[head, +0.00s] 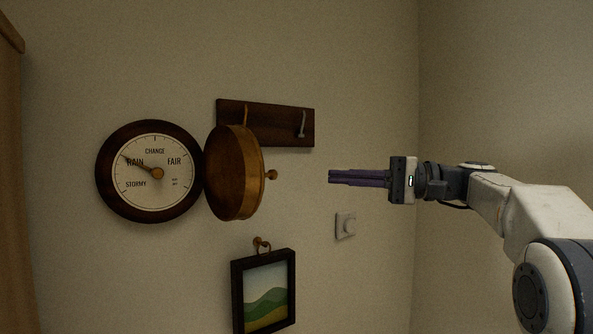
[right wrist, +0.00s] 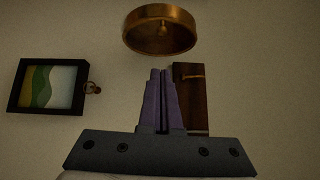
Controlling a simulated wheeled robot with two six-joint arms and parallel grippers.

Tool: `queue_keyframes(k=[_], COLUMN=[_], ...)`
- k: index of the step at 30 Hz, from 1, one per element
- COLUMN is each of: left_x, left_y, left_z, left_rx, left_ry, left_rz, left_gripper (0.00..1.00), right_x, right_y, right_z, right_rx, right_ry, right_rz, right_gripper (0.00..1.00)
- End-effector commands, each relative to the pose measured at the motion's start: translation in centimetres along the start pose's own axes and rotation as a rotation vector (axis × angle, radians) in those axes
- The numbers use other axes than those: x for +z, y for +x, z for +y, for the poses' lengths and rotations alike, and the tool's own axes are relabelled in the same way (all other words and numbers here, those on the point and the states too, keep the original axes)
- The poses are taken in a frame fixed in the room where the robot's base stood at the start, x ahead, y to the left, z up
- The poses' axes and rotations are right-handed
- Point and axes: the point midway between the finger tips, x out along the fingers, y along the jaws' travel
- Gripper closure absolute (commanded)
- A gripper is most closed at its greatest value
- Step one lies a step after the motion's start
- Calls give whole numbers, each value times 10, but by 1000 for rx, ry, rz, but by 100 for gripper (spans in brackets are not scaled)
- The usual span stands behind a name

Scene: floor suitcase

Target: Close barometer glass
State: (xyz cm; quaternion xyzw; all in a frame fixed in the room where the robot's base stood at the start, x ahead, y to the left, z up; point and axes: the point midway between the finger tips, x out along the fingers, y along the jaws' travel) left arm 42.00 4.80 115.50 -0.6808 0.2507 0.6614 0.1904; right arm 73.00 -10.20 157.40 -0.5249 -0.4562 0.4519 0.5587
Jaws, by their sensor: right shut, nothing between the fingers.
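The barometer (head: 113,190) hangs on the wall at the left of the head view, its white dial and needle uncovered. Its round brass-rimmed glass cover (head: 232,174) is swung open to the right of the dial, with a small knob (head: 271,175) on its right side. The cover also shows at the top of the right wrist view (right wrist: 160,43). My right gripper (head: 331,177) is shut and empty, to the right of the knob and apart from it. In the right wrist view its fingertips (right wrist: 160,72) point towards the cover. My left gripper is not in view.
A dark wooden rack (head: 270,112) with hooks is on the wall behind and above the cover. A wooden furniture edge (head: 12,180) stands at far left.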

Motion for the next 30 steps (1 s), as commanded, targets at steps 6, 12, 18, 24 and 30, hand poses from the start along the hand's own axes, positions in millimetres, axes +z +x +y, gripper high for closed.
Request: queue_keyframes(k=[6,12,18,24,30], left_x=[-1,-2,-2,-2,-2], left_y=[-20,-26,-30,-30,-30], left_z=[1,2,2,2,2], left_rx=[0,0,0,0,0], left_ry=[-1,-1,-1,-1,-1], left_rz=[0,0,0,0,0], left_gripper=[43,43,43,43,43], right_x=[2,18,28,29,29], right_y=[50,72,82,82,83], right_z=[-4,-2,0,1,1], right_rx=[2,3,3,3,3], right_ry=[2,1,1,0,0], right_rz=[-5,-2,0,0,1], right_gripper=[100,100,100,100,100])
